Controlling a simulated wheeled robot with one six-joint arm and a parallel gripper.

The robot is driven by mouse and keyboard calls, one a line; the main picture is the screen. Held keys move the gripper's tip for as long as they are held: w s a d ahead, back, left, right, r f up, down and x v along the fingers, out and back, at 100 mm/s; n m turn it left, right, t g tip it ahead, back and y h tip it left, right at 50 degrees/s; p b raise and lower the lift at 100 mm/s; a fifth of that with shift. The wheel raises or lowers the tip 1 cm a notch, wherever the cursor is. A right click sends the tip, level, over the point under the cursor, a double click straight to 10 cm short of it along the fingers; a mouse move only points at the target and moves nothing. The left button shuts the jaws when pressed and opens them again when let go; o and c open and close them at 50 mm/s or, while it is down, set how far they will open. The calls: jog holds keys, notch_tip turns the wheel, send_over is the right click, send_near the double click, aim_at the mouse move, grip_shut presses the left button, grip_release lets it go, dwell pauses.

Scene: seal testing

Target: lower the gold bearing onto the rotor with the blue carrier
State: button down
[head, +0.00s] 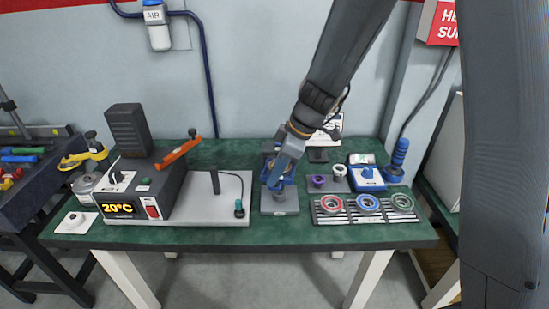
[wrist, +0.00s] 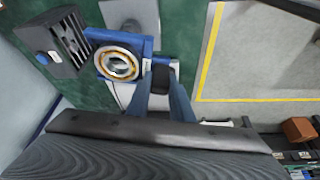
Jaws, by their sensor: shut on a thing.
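The blue carrier (wrist: 138,41) is a flat square frame that holds the gold bearing (wrist: 104,63), a ring with a pale metal centre. My gripper (wrist: 162,84) is shut on the carrier's dark grip at its edge. In the head view my gripper (head: 276,180) is over the grey base plate (head: 287,210) at the middle of the bench, with the blue carrier around its tip. The rotor is not clearly seen; it is hidden by the carrier and my gripper. I cannot tell whether the bearing touches it.
At right are a rack of red, blue and green rings (head: 335,218), small purple and white parts, and a blue device (head: 367,174). The bench front edge between them is clear.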

jog(key=shift+w+f, duration=0.1)
jog(key=shift+w, duration=0.2)
jog(key=shift+f+b, duration=1.1)
jog(key=shift+f, duration=1)
jog(key=shift+s+b, duration=0.1)
jog(key=shift+b, duration=0.35)
jog(key=shift+f+b, duration=3.15)
jog(key=shift+b, duration=0.8)
jog(key=shift+s, duration=0.1)
jog(key=shift+s+a+b, duration=0.35)
jog(key=shift+s+b, duration=0.15)
jog(key=shift+s, duration=1)
jog(key=shift+s+a+b, duration=0.4)
jog(key=shift+s+b, duration=0.15)
jog(key=shift+s, duration=1)
jog(key=shift+s+a+b, duration=0.35)
jog(key=shift+s+b, duration=0.15)
jog(key=shift+s, duration=1)
